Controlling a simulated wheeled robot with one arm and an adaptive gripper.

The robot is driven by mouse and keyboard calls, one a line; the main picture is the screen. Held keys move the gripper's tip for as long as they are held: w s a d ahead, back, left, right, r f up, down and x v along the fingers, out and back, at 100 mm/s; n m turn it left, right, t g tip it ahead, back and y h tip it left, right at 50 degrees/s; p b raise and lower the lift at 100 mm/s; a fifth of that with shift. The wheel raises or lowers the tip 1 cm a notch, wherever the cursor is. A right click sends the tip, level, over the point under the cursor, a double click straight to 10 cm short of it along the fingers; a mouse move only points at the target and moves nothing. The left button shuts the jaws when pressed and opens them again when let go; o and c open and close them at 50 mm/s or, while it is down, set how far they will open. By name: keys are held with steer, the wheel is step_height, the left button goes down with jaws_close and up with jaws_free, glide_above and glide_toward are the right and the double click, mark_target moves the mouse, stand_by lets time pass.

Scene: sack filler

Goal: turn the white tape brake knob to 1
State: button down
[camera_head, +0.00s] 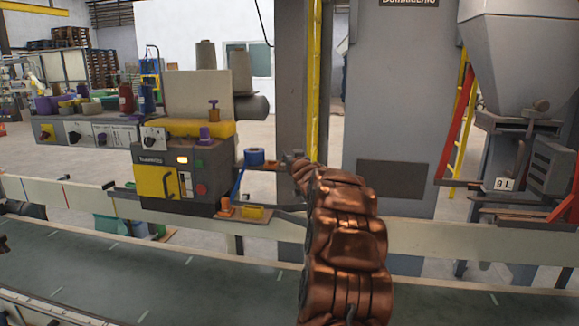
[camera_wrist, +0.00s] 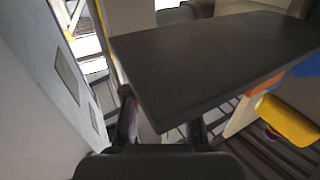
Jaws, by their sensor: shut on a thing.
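My gripper (camera_head: 293,157) is at the right end of the sack machine's side shelf, beside the blue tape roll (camera_head: 254,156). In the wrist view its two fingers (camera_wrist: 162,128) stand either side of a dark plate's near corner (camera_wrist: 215,55), and the plate covers the space between them. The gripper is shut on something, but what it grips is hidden. I cannot make out a white tape brake knob or its numbers in either view. A dark knob on a white dial (camera_head: 153,138) is on the machine's upper left front, well away from my gripper.
The grey and yellow machine (camera_head: 205,165) stands behind the conveyor (camera_head: 150,270) and its pale rail (camera_head: 440,240). A grey cabinet (camera_head: 390,120) rises to the right of my gripper. A yellow block (camera_wrist: 290,120) shows at the wrist view's right.

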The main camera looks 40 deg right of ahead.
steer(key=shift+s+d+f+m+g+h+b, duration=0.1)
steer(key=shift+d+m+g+h+b, duration=0.3)
steer(key=shift+b, duration=1.4)
steer(key=shift+s+a+m+h+b, duration=0.15)
steer(key=shift+h+b, duration=0.45)
steer(key=shift+b, duration=1.15)
steer(key=b, duration=0.4)
steer(key=d+m+g+h+b, duration=0.1)
steer(key=b, duration=0.3)
steer(key=shift+f+m+g+h+b, duration=0.25)
steer(key=shift+g+h+b, duration=0.05)
steer(key=shift+b, duration=0.6)
steer(key=h+b, duration=0.1)
steer(key=b, duration=0.3)
steer(key=shift+a+r+m+g, duration=0.1)
steer(key=shift+m+g, duration=0.3)
steer(key=shift+w+a+g+b, duration=0.15)
steer(key=shift+g+b, duration=0.15)
steer(key=shift+b, duration=0.45)
steer(key=shift+r+m+h, duration=0.1)
steer(key=shift+m+h, duration=0.2)
steer(key=shift+m, duration=0.1)
steer(key=shift+a+g+b, duration=0.1)
steer(key=shift+g+b, duration=0.2)
steer(key=shift+b, duration=0.05)
steer(key=shift+r+m+g+h, duration=0.1)
steer(key=shift+m+g+h, duration=0.2)
steer(key=shift+h, duration=0.1)
steer(key=shift+a+r, duration=0.1)
